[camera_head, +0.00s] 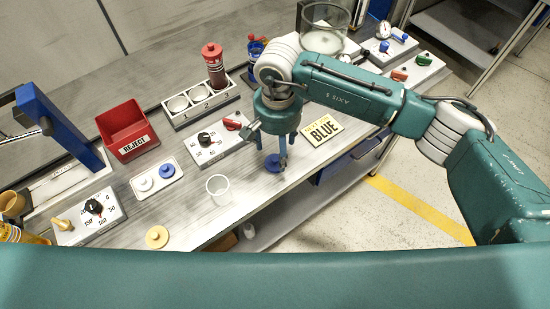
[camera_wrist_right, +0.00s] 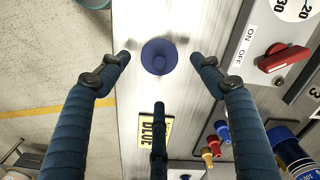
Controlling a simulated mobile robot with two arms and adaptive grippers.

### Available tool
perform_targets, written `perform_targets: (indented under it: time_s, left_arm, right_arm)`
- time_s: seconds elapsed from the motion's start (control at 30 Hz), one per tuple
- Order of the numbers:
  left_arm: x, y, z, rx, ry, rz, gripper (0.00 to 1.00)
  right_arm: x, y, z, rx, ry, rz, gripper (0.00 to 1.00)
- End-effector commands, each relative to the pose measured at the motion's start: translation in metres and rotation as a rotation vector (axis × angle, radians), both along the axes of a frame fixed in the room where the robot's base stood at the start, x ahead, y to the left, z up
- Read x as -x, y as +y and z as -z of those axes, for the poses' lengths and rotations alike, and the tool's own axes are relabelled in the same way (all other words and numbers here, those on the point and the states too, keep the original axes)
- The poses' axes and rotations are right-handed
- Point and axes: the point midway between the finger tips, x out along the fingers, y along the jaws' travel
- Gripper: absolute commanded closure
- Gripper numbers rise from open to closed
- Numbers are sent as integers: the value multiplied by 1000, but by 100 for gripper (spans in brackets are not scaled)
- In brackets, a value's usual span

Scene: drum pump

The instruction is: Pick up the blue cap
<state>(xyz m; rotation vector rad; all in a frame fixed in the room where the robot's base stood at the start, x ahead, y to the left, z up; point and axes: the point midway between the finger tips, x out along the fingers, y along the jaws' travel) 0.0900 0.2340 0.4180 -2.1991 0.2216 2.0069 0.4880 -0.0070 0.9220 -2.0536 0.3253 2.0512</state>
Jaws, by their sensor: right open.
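A round blue cap (camera_head: 273,164) lies on the bench top near the front edge. In the right wrist view the cap (camera_wrist_right: 160,57) sits between my spread fingers. My right gripper (camera_head: 272,146) points down just above it. In the wrist view this gripper (camera_wrist_right: 161,62) is open and empty, with one finger on each side of the cap and a third below it in the picture. I cannot tell the exact height left between fingertips and bench. My left gripper is not in view.
A yellow BLUE sign (camera_head: 322,130) lies right of the cap. A clear cup (camera_head: 218,188) stands to the left. Behind is a switch box with a red knob (camera_head: 232,121). A small tray (camera_head: 143,186) holds a white and a blue disc. A red REJECT bin (camera_head: 122,118) stands further left.

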Motion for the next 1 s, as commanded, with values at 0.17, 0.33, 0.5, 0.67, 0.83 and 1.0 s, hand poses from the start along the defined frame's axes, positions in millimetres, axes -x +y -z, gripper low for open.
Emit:
perform_targets:
  time_s: [0.17,0.33,0.5,0.67,0.83,1.0]
  left_arm:
    - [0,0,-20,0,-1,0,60]
    - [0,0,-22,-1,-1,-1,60]
    - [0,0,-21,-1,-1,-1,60]
    - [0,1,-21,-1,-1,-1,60]
    - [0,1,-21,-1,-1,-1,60]
    - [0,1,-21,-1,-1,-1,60]
  right_arm:
    - [2,4,25,0,5,2,35]
    - [1,4,38,-1,2,1,35]
    - [1,4,39,-1,1,0,35]
    - [1,4,39,-1,1,0,59]
    - [1,4,39,-1,1,1,65]
    - [1,4,39,-1,1,1,65]
